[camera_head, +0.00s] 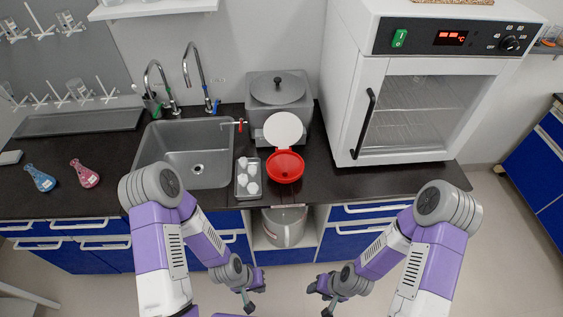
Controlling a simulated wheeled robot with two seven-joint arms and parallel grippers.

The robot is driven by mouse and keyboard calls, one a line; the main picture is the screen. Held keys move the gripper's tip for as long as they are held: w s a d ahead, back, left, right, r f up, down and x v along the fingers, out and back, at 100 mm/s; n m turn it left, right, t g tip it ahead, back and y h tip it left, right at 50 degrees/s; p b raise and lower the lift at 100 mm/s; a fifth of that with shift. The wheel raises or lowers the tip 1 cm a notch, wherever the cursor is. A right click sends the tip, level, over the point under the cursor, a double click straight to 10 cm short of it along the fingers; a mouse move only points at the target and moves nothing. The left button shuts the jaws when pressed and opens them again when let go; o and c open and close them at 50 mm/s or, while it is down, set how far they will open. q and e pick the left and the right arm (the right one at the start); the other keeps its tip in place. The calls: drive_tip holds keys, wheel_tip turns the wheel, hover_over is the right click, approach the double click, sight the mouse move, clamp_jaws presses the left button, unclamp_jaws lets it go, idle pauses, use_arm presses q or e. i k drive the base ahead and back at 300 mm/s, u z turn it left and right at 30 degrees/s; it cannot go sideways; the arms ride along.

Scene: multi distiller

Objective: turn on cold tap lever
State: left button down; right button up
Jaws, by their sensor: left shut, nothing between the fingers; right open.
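Two curved metal taps stand behind the grey sink (186,172). The right tap (192,68) has a small blue lever (216,106) at its base. The left tap (150,74) has a green part (156,103) near its base. A small red-handled valve (240,125) sits at the right of the sink. My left gripper (249,304) is shut and empty, low in front of the cabinets and far from the taps. My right gripper (327,308) is open and empty, to its right, also low and far from the taps.
Floor in front is clear.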

sight(216, 106)
drive_tip(key=k, duration=0.5)
drive_tip(key=u, duration=2.2)
drive_tip(key=i, duration=1.65)
drive_tip(key=z, duration=0.15)
